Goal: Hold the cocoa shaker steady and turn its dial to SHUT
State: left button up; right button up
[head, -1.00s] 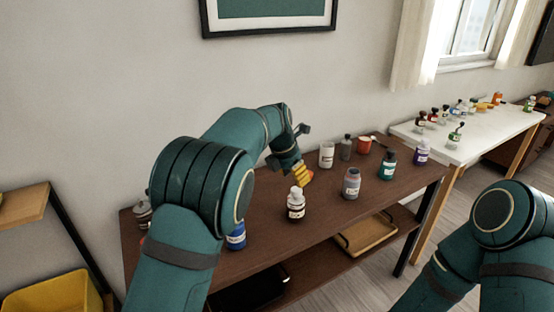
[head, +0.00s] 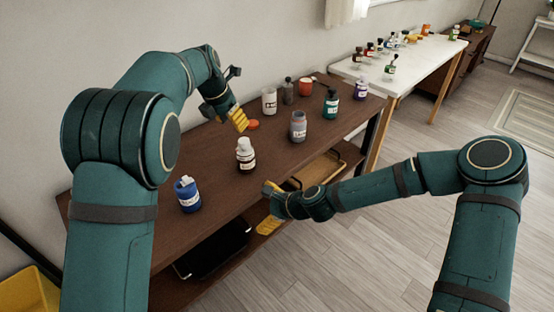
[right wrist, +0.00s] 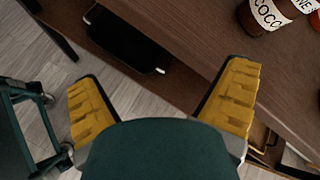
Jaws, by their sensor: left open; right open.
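The cocoa shaker (head: 245,155) is a dark brown bottle with a white top and a white label, standing upright on the brown table. Its lower part, with a label reading "COCO", shows at the top edge of the right wrist view (right wrist: 266,14); its top is cut off there. The dial setting is too small to read. My left gripper (head: 234,117) is open above the table, behind the shaker and apart from it. My right gripper (head: 269,207) is open and empty in front of the table's front edge, lower right of the shaker; its spread fingers show in the right wrist view (right wrist: 163,82).
A blue jar (head: 187,195) stands left of the shaker; a grey jar (head: 298,127) stands to its right. An orange disc (head: 253,124) lies behind. Other bottles stand farther right. A lower shelf holds a yellow-brown tray (head: 325,170) and a black item (head: 213,250).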

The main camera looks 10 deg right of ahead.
aim_at(252, 156)
jog(key=w+d+r+m+t, duration=0.4)
jog(key=w+d+r+m, duration=0.1)
jog(key=w+r+m, duration=0.4)
jog(key=shift+n+y, duration=0.4)
jog(key=x, duration=1.3)
jog(key=shift+s+a+r, duration=0.15)
jog(key=shift+s+a, duration=0.15)
jog(key=shift+a, duration=0.05)
jog(key=c, duration=1.4)
jog(key=shift+o, duration=0.2)
